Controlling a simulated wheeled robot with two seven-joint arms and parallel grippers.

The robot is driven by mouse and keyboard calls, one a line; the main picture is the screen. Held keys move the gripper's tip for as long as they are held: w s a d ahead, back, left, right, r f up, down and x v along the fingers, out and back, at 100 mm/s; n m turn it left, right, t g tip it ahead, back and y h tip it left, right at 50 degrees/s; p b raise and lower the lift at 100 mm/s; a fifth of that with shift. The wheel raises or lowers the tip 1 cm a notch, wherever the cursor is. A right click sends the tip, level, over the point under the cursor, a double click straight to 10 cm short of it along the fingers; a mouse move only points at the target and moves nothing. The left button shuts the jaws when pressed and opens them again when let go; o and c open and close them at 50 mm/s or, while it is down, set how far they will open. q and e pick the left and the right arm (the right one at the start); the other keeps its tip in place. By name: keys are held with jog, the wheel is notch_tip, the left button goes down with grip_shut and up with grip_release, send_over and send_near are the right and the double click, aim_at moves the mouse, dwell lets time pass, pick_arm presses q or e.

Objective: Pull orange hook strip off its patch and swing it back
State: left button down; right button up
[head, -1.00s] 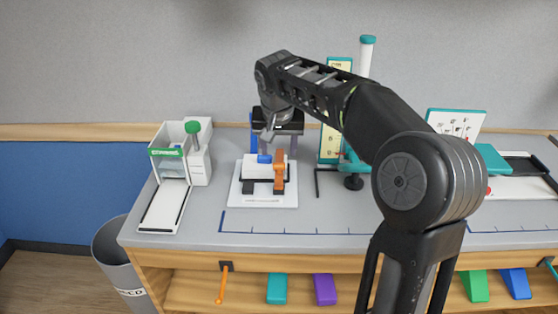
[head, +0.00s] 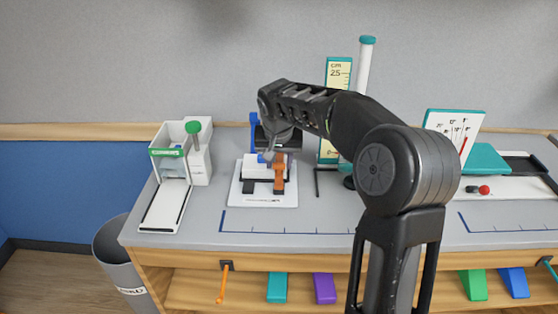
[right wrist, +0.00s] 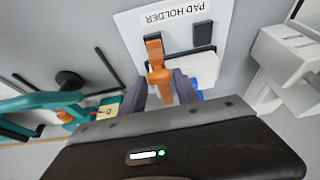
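The pad holder (head: 262,201) is a white plate on the bench, with a white pad and dark patches on it. The orange hook strip (head: 279,177) stands along its right side in the head view. In the right wrist view the orange strip (right wrist: 157,74) runs from a dark patch toward my gripper, and a second dark patch (right wrist: 203,33) lies bare beside it. My right gripper (right wrist: 161,90) is open, its two dark fingers on either side of the strip's near end, with gaps visible. In the head view my right gripper (head: 269,153) is partly hidden by its wrist. My left gripper is out of view.
A white box with a green knob (head: 193,127) stands to the left. A teal stand with a tall white tube (head: 366,60) and a yellow scale (head: 338,75) rise behind my arm. A black bracket (head: 317,183) lies right of the plate.

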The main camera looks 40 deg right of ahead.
grip_shut()
dwell(1.0)
